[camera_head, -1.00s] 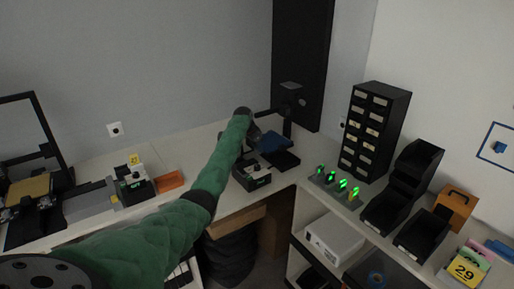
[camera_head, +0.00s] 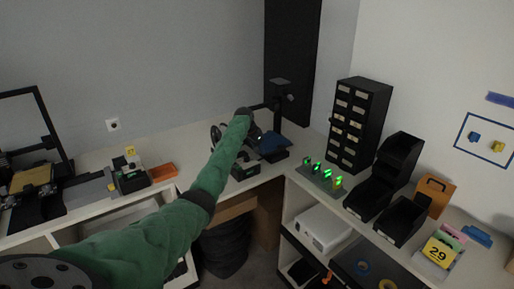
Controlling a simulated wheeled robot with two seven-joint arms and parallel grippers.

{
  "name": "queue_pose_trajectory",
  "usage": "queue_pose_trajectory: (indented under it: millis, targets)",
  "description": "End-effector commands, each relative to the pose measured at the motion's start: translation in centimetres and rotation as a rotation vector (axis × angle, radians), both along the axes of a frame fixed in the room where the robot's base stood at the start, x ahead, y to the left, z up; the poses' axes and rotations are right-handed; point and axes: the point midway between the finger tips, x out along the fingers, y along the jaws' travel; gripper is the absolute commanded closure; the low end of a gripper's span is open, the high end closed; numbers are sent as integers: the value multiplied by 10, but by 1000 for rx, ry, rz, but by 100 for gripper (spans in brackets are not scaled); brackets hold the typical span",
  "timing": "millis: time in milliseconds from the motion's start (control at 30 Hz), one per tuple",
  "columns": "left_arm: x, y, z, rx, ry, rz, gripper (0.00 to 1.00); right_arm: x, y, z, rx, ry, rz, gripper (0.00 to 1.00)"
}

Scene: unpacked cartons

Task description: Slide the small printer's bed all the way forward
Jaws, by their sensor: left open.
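The small printer (camera_head: 279,108) stands in the far corner of the white counter, with a dark upright post and an arm reaching left. Its blue bed (camera_head: 271,142) sits low in front of the post, over a dark base. My left arm, in a green sleeve, reaches in from the lower left. My left gripper (camera_head: 254,134) is open at the printer's left side, close to the bed's left edge. The fingertips are small and dark, and I cannot tell whether they touch the bed. My right gripper is out of view.
A small black device (camera_head: 245,170) sits at the counter's front edge below my gripper. A larger printer (camera_head: 35,185) and an orange tray (camera_head: 163,172) are left. A black drawer cabinet (camera_head: 357,125), green-lit pieces (camera_head: 323,172) and black bins (camera_head: 401,220) line the right counter.

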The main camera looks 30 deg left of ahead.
Motion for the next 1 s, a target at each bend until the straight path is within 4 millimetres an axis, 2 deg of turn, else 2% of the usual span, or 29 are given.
queue_pose_trajectory:
  millis: [133,367,500,800,1000]
  targets:
    - [0,1,1,1,-2,1,51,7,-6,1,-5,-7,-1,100]
    - [-3,3,8,2,-3,2,51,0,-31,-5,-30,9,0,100]
    - [-10,6,26,4,-4,0,51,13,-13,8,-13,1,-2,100]
    - [-22,9,61,2,-3,-1,51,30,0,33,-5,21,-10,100]
    - [-26,10,72,2,-2,0,51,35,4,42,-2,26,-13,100]
